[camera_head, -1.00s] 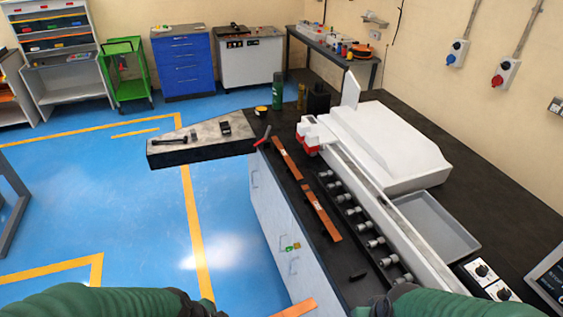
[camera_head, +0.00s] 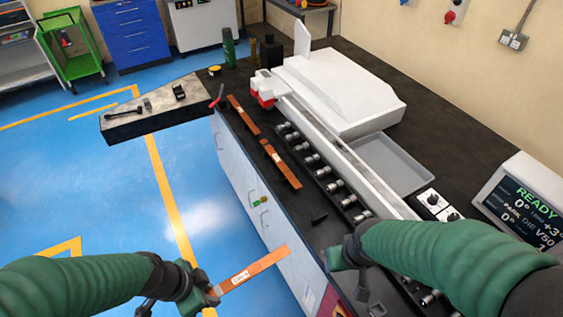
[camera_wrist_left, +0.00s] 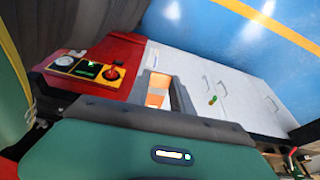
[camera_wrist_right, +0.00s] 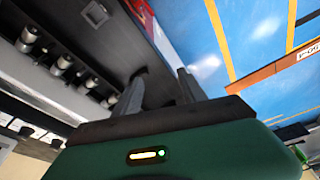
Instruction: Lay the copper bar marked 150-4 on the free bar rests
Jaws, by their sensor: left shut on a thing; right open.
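A copper bar (camera_head: 262,265) with a white label sticks out from my left gripper (camera_head: 212,294), which is shut on its near end. The label's print is too small to read surely. The bar is in the air beside the cabinet front, over the blue floor. It shows in the right wrist view (camera_wrist_right: 275,70) and partly in the left wrist view (camera_wrist_left: 157,97). My right gripper (camera_wrist_right: 160,88) is open and empty, near the bench's front edge. A row of silver round rests (camera_head: 336,186) runs along the machine's front; no bar lies on those in sight.
Two labelled copper bars (camera_head: 243,116) (camera_head: 281,165) lie end to end on the dark bench top, left of the row. A small black object (camera_head: 319,218) lies near the edge. The white machine (camera_head: 335,90), grey tray (camera_head: 395,160) and display (camera_head: 522,205) stand behind.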

